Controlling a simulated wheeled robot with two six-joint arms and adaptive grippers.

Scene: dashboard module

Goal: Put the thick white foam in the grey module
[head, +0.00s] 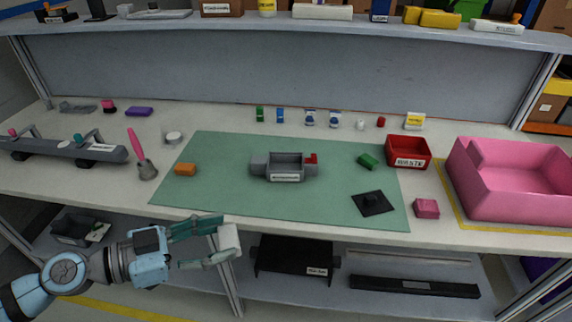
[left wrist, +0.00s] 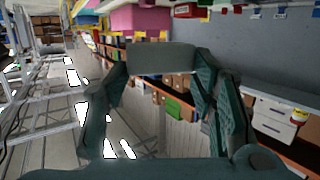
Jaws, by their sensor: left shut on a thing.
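The thick white foam (head: 230,240) is a pale block between the fingertips of my left gripper (head: 226,238). My left gripper is shut on it in front of the table's front edge, to the left of and nearer than the module. The foam also shows between the fingers in the left wrist view (left wrist: 161,58). The grey module (head: 260,166) stands on the green mat, with an open cavity, a label on its front and a red part at its right. My right gripper is not in view.
The green mat (head: 225,200) also holds an orange block (head: 185,169), a green block (head: 367,160) and a black plate (head: 373,203). A red bin (head: 408,163) and a pink tray (head: 500,205) stand right. The mat's front left is clear.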

